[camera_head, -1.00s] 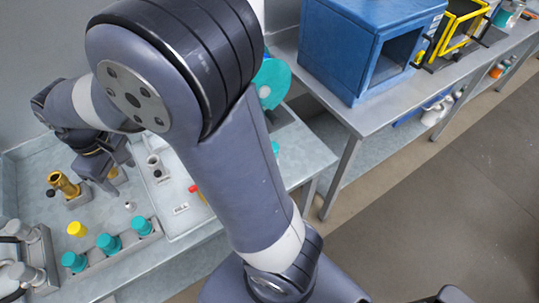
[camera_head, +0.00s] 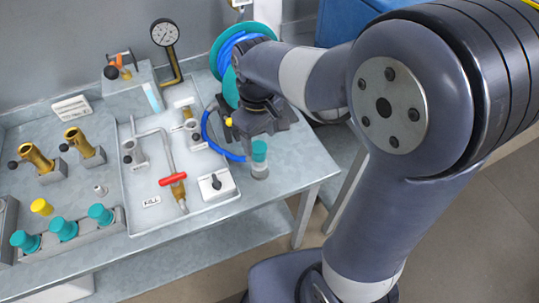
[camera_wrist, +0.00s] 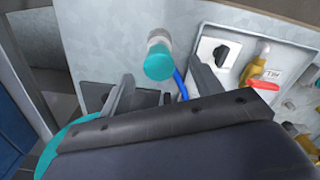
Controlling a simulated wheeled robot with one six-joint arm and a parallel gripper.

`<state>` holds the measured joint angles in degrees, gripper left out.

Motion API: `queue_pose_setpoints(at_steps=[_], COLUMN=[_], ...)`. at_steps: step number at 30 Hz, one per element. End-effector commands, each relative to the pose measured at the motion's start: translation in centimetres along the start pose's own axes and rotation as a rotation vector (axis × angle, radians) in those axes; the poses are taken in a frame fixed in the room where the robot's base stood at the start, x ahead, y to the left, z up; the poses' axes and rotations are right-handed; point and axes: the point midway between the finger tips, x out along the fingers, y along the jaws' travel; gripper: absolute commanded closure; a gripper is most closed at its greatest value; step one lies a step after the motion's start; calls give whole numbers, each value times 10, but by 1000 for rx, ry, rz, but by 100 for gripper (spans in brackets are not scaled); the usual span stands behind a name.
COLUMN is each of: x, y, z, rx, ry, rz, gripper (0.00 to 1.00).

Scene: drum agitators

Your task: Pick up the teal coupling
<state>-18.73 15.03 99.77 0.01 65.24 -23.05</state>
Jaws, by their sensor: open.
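A teal coupling (camera_head: 259,151) stands upright on a short grey base near the right front edge of the bench, just right of the white tray. It also shows in the wrist view (camera_wrist: 158,63), beyond my fingertips and roughly between them. My gripper (camera_head: 260,128) is open and empty, just behind the coupling in the head view. Its two fingers (camera_wrist: 160,88) show spread in the wrist view, with no contact visible. Three other teal-capped pieces (camera_head: 64,229) stand in a grey rack at the front left.
A teal reel (camera_head: 219,52) with blue hose (camera_head: 208,125) stands behind my gripper; the hose passes close to the coupling. The white tray (camera_head: 140,215) holds a red-handled valve (camera_head: 173,179) and a black-knobbed switch (camera_head: 216,184). Brass fittings (camera_head: 76,138) stand left. Floor lies beyond the bench edge.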

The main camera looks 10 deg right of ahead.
Motion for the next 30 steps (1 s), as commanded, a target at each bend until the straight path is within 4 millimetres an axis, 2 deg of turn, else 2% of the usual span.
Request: queue_pose_setpoints(at_steps=[3,11,19,23,29,30], x=[17,35,70,77,77,77], y=[0,2,4,4,4,4], z=[0,-3,-9,-9,-10,-10], rx=[0,1,1,1,1,1], ry=[-2,-2,-3,-1,1,1], rz=[-1,-1,-1,0,0,0], gripper=[39,39,39,39,39,42])
